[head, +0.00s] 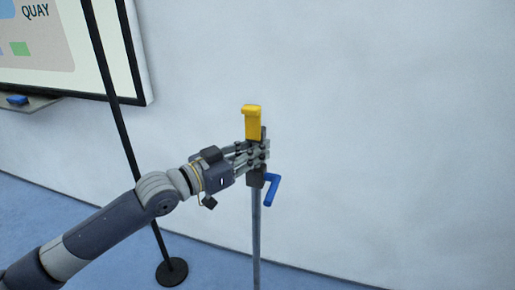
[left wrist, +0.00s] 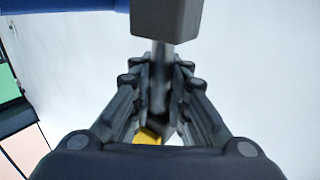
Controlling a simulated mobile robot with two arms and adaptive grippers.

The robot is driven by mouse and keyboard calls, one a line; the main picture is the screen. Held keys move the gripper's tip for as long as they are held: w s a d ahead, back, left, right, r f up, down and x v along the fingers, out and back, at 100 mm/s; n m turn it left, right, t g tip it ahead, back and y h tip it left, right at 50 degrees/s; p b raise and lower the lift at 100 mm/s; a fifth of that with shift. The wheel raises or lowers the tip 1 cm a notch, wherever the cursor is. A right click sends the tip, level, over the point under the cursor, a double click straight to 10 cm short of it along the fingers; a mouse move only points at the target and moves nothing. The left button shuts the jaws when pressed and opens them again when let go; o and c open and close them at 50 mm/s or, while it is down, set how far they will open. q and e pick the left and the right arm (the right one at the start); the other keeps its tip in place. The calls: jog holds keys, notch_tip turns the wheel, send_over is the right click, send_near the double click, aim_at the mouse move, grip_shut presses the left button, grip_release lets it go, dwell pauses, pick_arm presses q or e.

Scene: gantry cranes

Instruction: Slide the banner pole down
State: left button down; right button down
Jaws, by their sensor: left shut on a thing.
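The banner pole (head: 256,235) stands upright in front of the wall in the head view, its foot out of frame. A yellow piece (head: 252,122) sits at its top. Lower down is a dark clamp block (head: 256,180) with a bent blue lever (head: 271,188) pointing right. My left gripper (head: 260,153) is shut on the pole between the yellow piece and the clamp. In the left wrist view the fingers (left wrist: 160,88) close around the grey shaft (left wrist: 160,60), with the clamp block (left wrist: 168,18) above and some yellow (left wrist: 149,137) below. My right gripper is out of view.
A thin black post (head: 125,130) on a round base (head: 172,271) stands left of the pole, near my left arm. A framed board (head: 85,80) reading "QUAY" hangs at upper left, a ledge (head: 40,103) below it. Space right of the pole is clear.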

pick_arm(q)
jog(key=shift+f, duration=0.15)
jog(key=c, duration=1.8)
grip_release()
jog(key=shift+o, duration=1.2)
jog(key=shift+s+a, duration=0.1)
jog(key=shift+a, duration=0.05)
jog(key=v, duration=1.2)
